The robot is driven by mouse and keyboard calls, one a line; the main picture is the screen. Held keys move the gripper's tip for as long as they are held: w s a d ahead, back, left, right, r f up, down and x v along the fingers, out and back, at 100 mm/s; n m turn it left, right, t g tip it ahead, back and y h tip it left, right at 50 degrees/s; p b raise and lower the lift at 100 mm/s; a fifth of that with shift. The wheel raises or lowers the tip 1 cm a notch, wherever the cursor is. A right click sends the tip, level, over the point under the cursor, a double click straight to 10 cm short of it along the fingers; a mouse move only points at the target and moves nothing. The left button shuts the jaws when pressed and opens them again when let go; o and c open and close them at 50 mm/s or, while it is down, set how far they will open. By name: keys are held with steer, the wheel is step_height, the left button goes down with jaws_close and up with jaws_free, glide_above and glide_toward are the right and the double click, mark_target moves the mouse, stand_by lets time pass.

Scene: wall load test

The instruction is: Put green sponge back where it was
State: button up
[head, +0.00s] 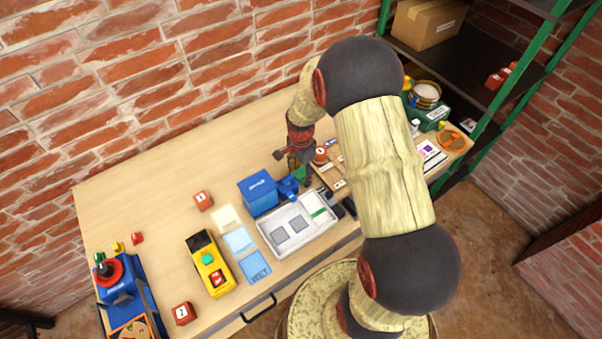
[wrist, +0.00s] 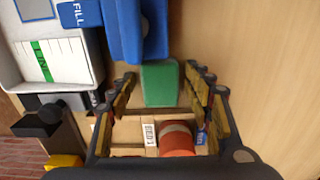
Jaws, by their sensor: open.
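The green sponge (wrist: 160,83) is a small green block in the wrist view, beside the end of a blue device (wrist: 137,30). It also shows as a small green patch in the head view (head: 299,175), partly hidden by my gripper. My gripper (wrist: 160,76) is open, with its fingers on either side of the sponge in the picture. I cannot tell whether the fingers touch it. In the head view, my gripper (head: 302,166) is over the table, just right of the blue device (head: 260,192).
A white tray (wrist: 86,75) with a green strip lies at the left in the wrist view. A wooden holder (wrist: 135,130) and a red cylinder (wrist: 177,139) are between the finger bases. The table (head: 140,195) is clear at its back left.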

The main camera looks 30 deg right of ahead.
step_height(320, 180, up, 12)
steer(key=p, duration=0.3)
step_height(320, 180, up, 11)
steer(key=n+t, duration=0.2)
steer(key=n, duration=0.2)
glide_above(301, 173)
steer(key=s+a, duration=0.2)
steer(key=a, duration=0.2)
steer(key=s+a+r+n+t, duration=0.1)
steer(key=s+a+r+n, duration=0.4)
steer(key=s, duration=0.4)
steer(key=s+a+r+n+t, duration=0.2)
steer(key=s+a+r+n, duration=0.3)
steer(key=s+r+n, duration=0.3)
steer(key=shift+s+r+n+t, duration=0.3)
steer(key=shift+s+r, duration=0.1)
steer(key=shift+r, duration=0.5)
